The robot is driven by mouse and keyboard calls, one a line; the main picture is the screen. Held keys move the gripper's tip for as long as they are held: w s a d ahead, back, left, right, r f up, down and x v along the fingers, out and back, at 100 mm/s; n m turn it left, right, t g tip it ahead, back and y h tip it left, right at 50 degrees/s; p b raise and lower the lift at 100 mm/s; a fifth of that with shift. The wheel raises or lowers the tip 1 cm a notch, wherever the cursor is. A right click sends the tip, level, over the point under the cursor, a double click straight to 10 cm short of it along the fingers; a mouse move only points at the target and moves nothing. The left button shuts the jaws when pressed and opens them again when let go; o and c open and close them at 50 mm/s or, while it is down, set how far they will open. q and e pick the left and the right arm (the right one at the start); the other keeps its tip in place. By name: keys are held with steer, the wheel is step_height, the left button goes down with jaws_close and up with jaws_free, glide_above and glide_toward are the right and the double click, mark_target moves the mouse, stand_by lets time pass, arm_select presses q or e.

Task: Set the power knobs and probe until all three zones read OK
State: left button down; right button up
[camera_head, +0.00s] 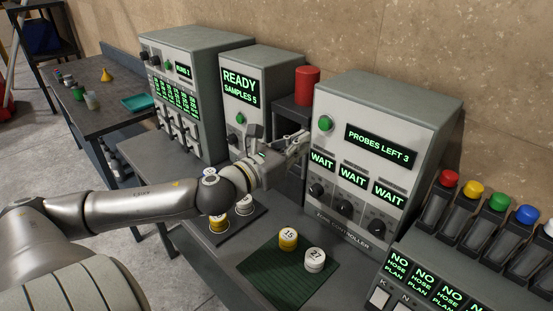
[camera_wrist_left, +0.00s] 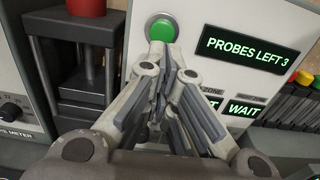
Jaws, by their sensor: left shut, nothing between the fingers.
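The zone controller (camera_head: 365,160) is a grey box on the bench, right of centre in the head view. Its upper display (camera_head: 380,145) reads PROBES LEFT 3, and three small displays (camera_head: 352,175) each read WAIT. Three black knobs (camera_head: 344,208) sit in a row below them. A green button (camera_head: 325,123) is at its upper left; the button also shows in the left wrist view (camera_wrist_left: 162,28). My left gripper (camera_head: 303,138) is shut and empty, with its fingertips close to the controller's front below the button. I cannot tell whether it touches. My right gripper is out of view.
A box reading READY, SAMPLES 5 (camera_head: 241,95) and another box with several displays (camera_head: 187,60) stand to the left. A press with a red cylinder (camera_head: 307,86) is behind. Weights marked 15 (camera_head: 288,240) and 27 (camera_head: 314,260) stand on a green mat (camera_head: 275,287). Coloured-cap units (camera_head: 485,215) are at right.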

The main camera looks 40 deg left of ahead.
arm_select(q)
steer(key=s, duration=0.6)
steer(key=shift+s+a+p, duration=0.3)
steer(key=shift+s+p, duration=0.05)
steer(key=shift+s, duration=0.05)
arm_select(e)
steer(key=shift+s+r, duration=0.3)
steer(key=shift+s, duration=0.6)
